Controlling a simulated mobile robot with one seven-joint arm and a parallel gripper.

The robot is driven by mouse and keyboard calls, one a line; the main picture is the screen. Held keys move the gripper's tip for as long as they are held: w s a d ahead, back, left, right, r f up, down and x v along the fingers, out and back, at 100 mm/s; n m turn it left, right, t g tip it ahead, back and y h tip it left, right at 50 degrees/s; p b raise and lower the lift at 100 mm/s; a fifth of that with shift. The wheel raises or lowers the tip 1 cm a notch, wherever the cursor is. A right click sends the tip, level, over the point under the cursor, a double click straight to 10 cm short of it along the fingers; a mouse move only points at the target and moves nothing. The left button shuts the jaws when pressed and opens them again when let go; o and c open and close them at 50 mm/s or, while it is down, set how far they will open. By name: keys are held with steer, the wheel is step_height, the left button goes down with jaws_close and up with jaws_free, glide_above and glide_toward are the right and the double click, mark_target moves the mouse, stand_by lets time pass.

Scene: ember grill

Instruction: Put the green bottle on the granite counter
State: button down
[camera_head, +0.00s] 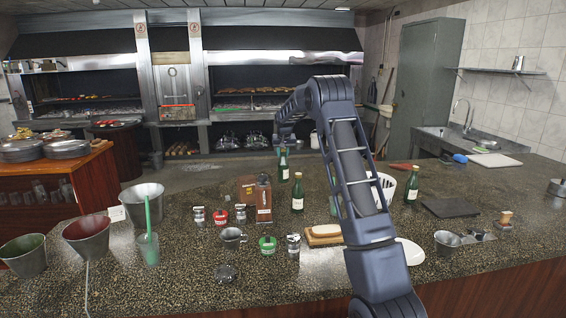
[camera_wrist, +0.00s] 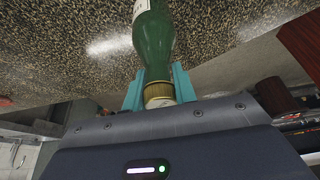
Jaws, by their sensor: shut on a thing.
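A green bottle with a gold neck and a pale label (camera_wrist: 155,40) is between the teal fingers of my gripper (camera_wrist: 158,90) in the wrist view. The fingers are shut on its neck. In the head view my gripper (camera_head: 283,143) is at the far side of the granite counter (camera_head: 330,275), with the held green bottle (camera_head: 283,167) upright below it. I cannot tell whether its base touches the counter. Two other green bottles stand on the counter, one in the middle (camera_head: 297,193) and one to the right (camera_head: 411,184).
A brown box (camera_head: 263,200), small tins, a metal cup (camera_head: 232,238) and a butter board (camera_head: 324,236) crowd the counter's middle. Metal buckets (camera_head: 87,236) stand at left. A white basket (camera_head: 385,188) is behind my arm. A dark slab (camera_head: 450,207) lies at right. The front centre is fairly clear.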

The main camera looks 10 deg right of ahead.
mark_target(283, 161)
steer(key=shift+f, duration=2.2)
steer(key=c, duration=1.1)
jaws_free()
